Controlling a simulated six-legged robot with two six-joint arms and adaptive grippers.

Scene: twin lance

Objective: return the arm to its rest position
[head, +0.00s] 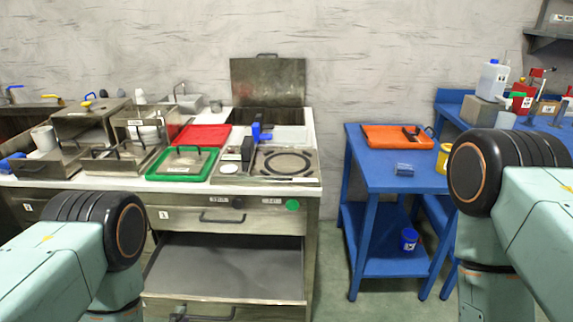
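My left arm (60,255) comes in at the lower left, with a black round joint at its bend, in front of the counter. My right arm (535,215) comes in at the right, with a similar black joint and a link hanging down to the bottom edge. No fingers of either gripper show in the head view, so their state and anything in them are hidden. Both arms appear bent, with their joints raised.
A steel counter (328,146) carries a green tray (158,176), a red tray or board (203,134) and metal pans. Below it a drawer (225,270) stands open. A blue table (380,180) holds an orange tray (380,139). Floor shows between counter and table.

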